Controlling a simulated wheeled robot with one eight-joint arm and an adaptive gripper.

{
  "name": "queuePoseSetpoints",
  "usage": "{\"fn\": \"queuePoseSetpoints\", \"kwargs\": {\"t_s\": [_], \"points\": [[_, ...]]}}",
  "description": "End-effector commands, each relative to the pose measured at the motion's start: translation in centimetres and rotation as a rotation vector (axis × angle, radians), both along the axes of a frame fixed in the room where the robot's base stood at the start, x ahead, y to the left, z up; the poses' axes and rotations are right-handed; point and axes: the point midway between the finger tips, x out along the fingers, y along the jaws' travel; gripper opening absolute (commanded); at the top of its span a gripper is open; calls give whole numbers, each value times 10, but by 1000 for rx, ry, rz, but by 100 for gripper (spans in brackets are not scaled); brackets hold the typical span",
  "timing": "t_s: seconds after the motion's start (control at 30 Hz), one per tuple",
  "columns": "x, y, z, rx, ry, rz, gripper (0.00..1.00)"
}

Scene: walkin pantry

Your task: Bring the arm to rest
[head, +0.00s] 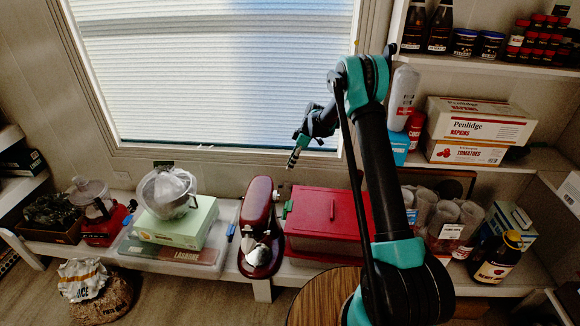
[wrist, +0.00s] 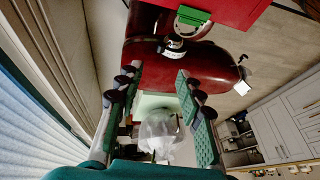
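My arm rises from the lower right of the head view and bends over at the top. My gripper (head: 293,157) hangs in the air in front of the window sill, above the bench, with its fingers pointing down. In the wrist view my gripper (wrist: 160,76) is open, its two fingers well apart. Nothing is held between the fingers. A red stand mixer (head: 258,228) stands on the bench below; it also shows beyond the fingertips in the wrist view (wrist: 205,65).
A red-lidded box (head: 325,212) stands right of the mixer. Left of it, a wrapped bowl (head: 168,192) sits on a green box (head: 178,228). Shelves on the right hold napkin boxes (head: 478,122), jars and bottles. A round wooden top (head: 322,297) is near my arm's base.

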Motion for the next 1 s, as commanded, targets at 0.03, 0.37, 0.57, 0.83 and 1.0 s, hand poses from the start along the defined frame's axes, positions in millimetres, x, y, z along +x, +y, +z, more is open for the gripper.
{"fn": "queuePoseSetpoints", "kwargs": {"t_s": [0.03, 0.37, 0.57, 0.83, 1.0], "points": [[0, 0, 0, 0, 0, 0, 37], [-12, -16, 22, -27, 0, -81, 37], [-48, -52, 68, -85, 1, -282, 37], [-113, -103, 117, -150, -7, -571, 37], [-161, -132, 138, -176, -18, -751, 37]]}}
